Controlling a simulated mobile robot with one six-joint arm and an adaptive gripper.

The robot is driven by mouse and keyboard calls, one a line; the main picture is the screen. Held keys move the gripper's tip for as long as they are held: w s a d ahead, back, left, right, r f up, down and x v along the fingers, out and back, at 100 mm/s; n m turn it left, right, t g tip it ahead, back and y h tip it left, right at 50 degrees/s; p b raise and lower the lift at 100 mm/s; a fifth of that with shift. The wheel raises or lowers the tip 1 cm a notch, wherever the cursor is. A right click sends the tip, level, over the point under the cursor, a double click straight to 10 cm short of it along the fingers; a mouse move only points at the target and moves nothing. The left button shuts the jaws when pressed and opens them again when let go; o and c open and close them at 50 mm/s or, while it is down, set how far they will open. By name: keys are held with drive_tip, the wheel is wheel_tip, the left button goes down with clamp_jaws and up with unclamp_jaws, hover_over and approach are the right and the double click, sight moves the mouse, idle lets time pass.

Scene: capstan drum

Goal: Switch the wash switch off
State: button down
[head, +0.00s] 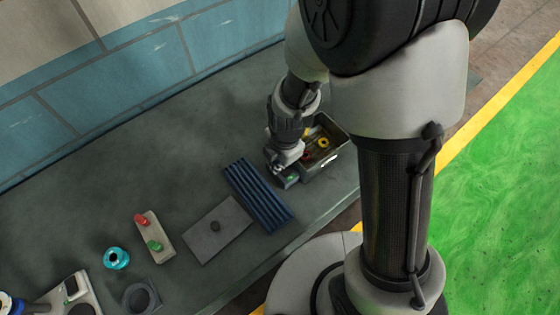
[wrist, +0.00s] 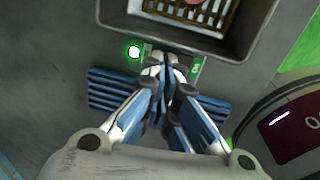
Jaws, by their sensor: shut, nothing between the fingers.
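The wash switch appears to be the small grey unit against the near wall of the metal bin, with a green mark (wrist: 195,69) at its right end in the wrist view. A round lamp (wrist: 133,52) at its left glows green. In the head view a bit of the unit (head: 290,180) shows beside my gripper (head: 279,170). My gripper (wrist: 166,62) is shut and empty, its fingertips over the middle of the unit. The fingers hide the lever or rocker; I cannot tell its position or whether they touch it.
The metal bin (head: 333,162) with a yellow ring and red pieces stands right beside my gripper. A blue ribbed mat (head: 257,195) lies left of it.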

drive_tip(key=shift+w+a+f+b, duration=0.1)
drive_tip(key=shift+w+f+b, duration=0.05)
drive_tip(key=shift+f+b, duration=0.35)
drive_tip(key=shift+r, duration=0.15)
drive_tip(key=shift+s, duration=0.25)
drive_tip(key=shift+s+d, duration=0.5)
drive_tip(key=shift+s, duration=0.05)
drive_tip(key=shift+w+r, duration=0.1)
drive_tip(key=shift+a+r, duration=0.1)
drive_tip(key=shift+r, duration=0.05)
wheel_tip(320, 180, up, 14)
drive_tip(key=s+d+p, duration=0.1)
drive_tip(key=p, duration=0.4)
drive_tip(key=shift+s+f+p, duration=0.2)
drive_tip(key=shift+s+p, duration=0.05)
drive_tip(key=shift+p, duration=0.15)
